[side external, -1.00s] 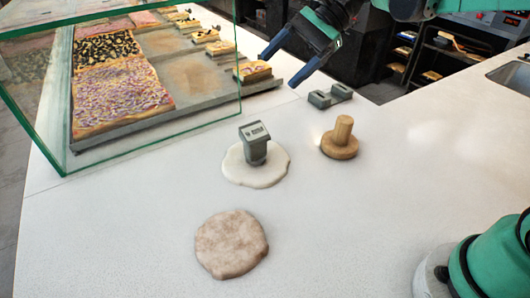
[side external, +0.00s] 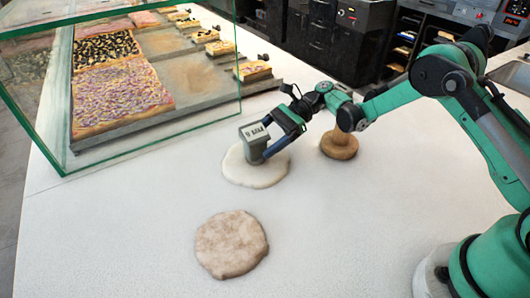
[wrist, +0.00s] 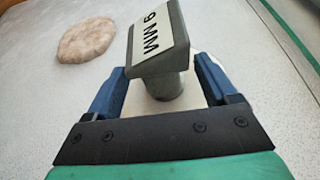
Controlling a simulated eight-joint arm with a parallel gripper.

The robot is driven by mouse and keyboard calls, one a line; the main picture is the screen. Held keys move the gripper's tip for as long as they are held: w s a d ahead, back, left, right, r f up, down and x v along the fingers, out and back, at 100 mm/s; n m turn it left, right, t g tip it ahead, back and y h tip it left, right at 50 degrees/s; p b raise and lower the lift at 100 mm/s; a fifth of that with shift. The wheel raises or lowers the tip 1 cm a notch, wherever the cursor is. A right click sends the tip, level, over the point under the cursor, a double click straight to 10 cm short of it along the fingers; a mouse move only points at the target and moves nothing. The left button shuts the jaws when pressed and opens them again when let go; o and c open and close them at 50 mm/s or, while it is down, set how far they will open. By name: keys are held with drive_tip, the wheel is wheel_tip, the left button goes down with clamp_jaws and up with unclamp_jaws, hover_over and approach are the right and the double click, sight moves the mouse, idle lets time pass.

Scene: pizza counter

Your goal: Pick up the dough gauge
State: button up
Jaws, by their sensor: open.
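The dough gauge (side external: 253,140) is a grey block-headed tool with a pale label, standing on a white dough disc (side external: 240,176). In the wrist view the gauge head (wrist: 160,35) fills the upper middle, its label showing a digit and "MM". Its narrower stem sits below the head. My gripper (wrist: 160,75) is open, with one blue finger on each side of the stem and gaps visible between. In the side view my gripper (side external: 266,137) is at the gauge from the right, and partly covers its stem.
A wooden press (side external: 340,147) stands close to the right, partly behind my arm. A brownish dough disc (side external: 231,245) lies nearer the front. A glass case (side external: 205,105) with pizza trays is at the left.

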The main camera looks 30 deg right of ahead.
drive_tip(key=shift+x, duration=1.25)
clamp_jaws()
drive_tip(key=shift+r, duration=0.1)
wheel_tip(320, 180, up, 19)
drive_tip(key=s+d+r+m+t+h, duration=0.3)
drive_tip(key=d+r+m+t+h, duration=0.3)
drive_tip(key=d+m+t+h, duration=0.6)
drive_tip(key=n+g+y, duration=1.2)
hover_over(255, 132)
wheel_tip(255, 132, down, 5)
drive_tip(key=shift+f, duration=0.1)
